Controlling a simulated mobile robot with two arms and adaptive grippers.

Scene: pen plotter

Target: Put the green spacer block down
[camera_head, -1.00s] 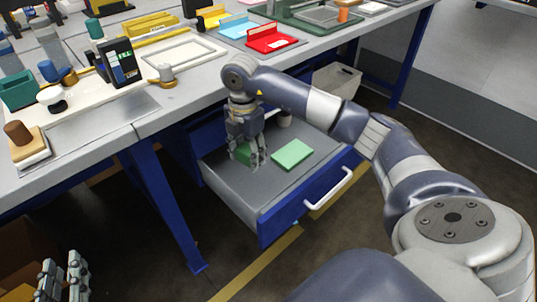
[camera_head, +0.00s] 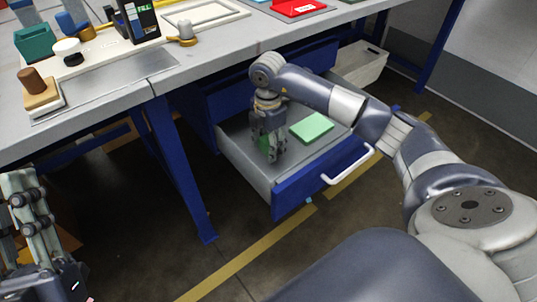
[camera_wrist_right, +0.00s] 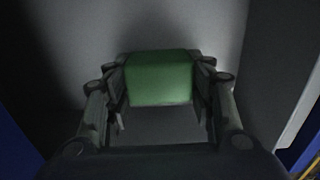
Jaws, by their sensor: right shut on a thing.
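My right gripper (camera_head: 268,152) reaches down into the open drawer (camera_head: 262,187) and is shut on the green spacer block. The block (camera_wrist_right: 160,78) sits between the two fingers in the right wrist view, over the grey drawer floor; whether it touches the floor I cannot tell.
A flat light green block (camera_head: 311,127) lies in the drawer to the right of my right gripper. The drawer front has a white handle (camera_head: 348,166). The workbench (camera_head: 110,95) stands above, and a white bin (camera_head: 362,63) is behind the drawer.

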